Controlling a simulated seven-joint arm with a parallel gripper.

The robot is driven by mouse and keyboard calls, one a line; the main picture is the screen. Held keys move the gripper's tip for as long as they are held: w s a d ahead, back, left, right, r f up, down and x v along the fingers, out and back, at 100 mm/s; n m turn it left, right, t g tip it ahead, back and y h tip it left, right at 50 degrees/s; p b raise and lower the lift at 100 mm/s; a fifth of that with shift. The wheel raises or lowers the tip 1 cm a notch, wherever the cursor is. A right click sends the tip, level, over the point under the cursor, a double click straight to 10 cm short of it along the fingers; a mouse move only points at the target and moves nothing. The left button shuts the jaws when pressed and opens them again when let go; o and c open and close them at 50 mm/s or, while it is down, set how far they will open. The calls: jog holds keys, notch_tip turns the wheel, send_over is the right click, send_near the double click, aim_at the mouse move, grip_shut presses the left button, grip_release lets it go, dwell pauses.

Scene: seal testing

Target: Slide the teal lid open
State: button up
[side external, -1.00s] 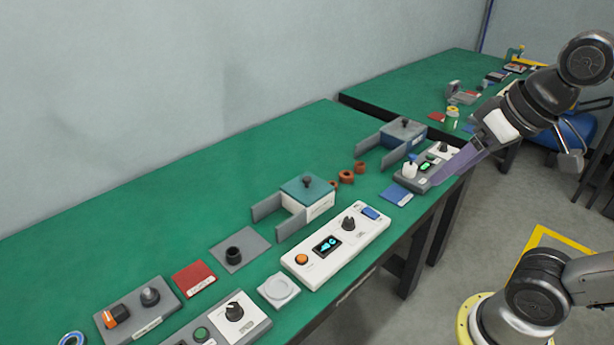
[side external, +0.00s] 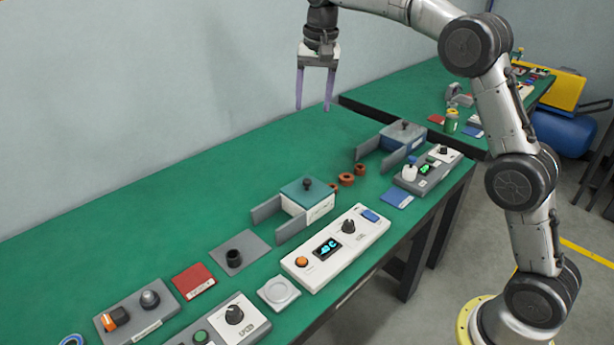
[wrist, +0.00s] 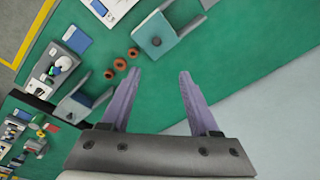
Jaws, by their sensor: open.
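The teal lid (side external: 306,191) with a dark knob sits on top of a white box (side external: 310,210) in the middle of the green table. Grey rails extend from the box toward the left. The lid appears to cover the box top. In the wrist view the teal lid (wrist: 159,33) shows near the top with its round knob. My gripper (side external: 313,108) is open and empty, with its purple fingers pointing down, high above the back of the table and apart from the lid. The wrist view shows the two fingers (wrist: 156,78) spread with nothing between them.
Several brown rings (side external: 347,179) lie between the boxes. A white control panel (side external: 336,247) lies in front of the teal lid. The back left of the table is clear.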

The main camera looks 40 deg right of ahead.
jog(key=g, duration=0.2)
send_near(307, 181)
notch_tip(307, 181, down, 8)
jog(key=shift+s+d+f, duration=0.1)
jog(key=shift+d+f, duration=0.05)
jog(key=shift+f, duration=0.1)
grip_shut()
jog(key=shift+r, duration=0.1)
dwell(1.3)
